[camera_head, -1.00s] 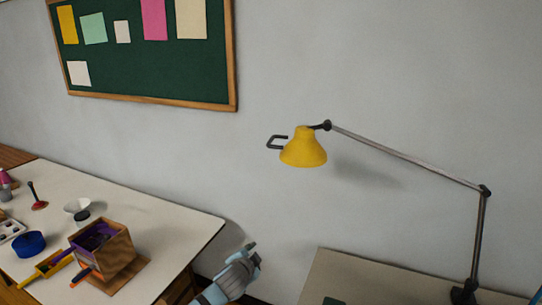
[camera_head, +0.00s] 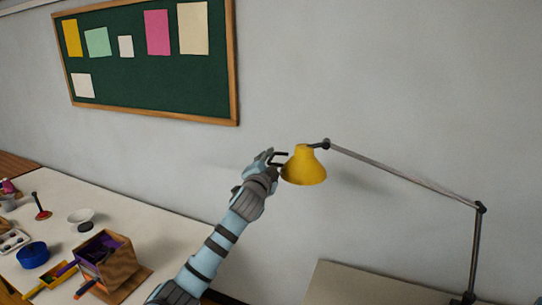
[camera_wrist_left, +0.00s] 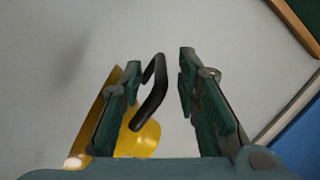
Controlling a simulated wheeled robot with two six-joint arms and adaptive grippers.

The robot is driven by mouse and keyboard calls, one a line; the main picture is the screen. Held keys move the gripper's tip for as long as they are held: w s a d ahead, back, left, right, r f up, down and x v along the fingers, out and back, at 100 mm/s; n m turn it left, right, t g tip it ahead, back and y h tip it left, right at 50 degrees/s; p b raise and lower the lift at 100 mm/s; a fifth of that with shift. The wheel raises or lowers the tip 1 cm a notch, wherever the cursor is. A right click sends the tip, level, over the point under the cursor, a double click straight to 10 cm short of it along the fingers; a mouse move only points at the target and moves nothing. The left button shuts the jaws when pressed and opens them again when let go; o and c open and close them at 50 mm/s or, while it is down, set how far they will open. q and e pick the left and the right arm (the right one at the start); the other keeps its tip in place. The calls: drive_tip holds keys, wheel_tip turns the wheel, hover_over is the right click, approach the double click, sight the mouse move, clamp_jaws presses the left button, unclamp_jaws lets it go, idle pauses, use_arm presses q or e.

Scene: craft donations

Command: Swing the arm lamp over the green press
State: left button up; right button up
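The arm lamp has a yellow shade (camera_head: 304,168) on a grey jointed arm (camera_head: 405,178) that rises from a base on the right table. A dark handle (camera_head: 279,155) sticks out from the left side of the shade. My left gripper (camera_head: 272,158) is at this handle. In the left wrist view, the handle (camera_wrist_left: 152,92) stands between the two open fingers (camera_wrist_left: 160,95), nearer the left finger, with the yellow shade (camera_wrist_left: 148,138) behind. Whether a finger touches the handle I cannot tell. The green press is not in view. My right gripper is not in view.
A green board (camera_head: 160,80) hangs on the wall.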

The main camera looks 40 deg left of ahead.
use_arm(q)
drive_tip(key=shift+x, duration=1.3)
drive_tip(key=shift+c, duration=0.2)
clamp_jaws()
